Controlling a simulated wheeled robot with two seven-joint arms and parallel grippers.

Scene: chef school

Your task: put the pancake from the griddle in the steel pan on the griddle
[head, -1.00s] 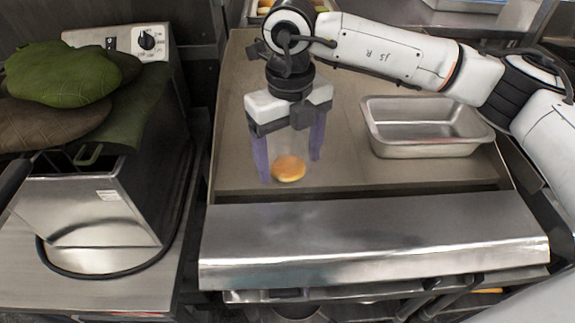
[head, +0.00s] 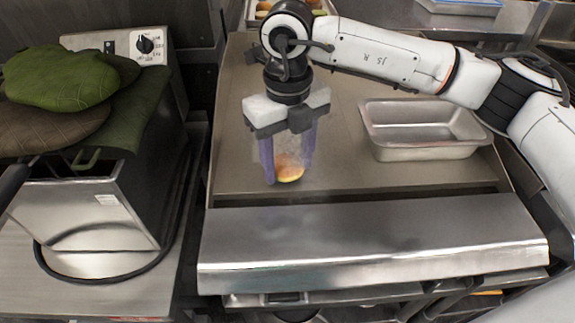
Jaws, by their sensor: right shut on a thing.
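The pancake (head: 290,174) is small, round and golden brown, at the front left of the griddle (head: 340,178). My right gripper (head: 287,172) reaches down from above, with its purple fingers on both sides of the pancake and shut on it. I cannot tell whether the pancake still touches the griddle. The steel pan (head: 432,154) is an empty rectangular tray at the right of the griddle, apart from the gripper. My left gripper is not in view.
A steel fryer-like box (head: 85,212) with green oven mitts (head: 62,80) on top stands at the left. A steel ledge (head: 370,240) runs along the griddle's front. The griddle between pancake and pan is clear.

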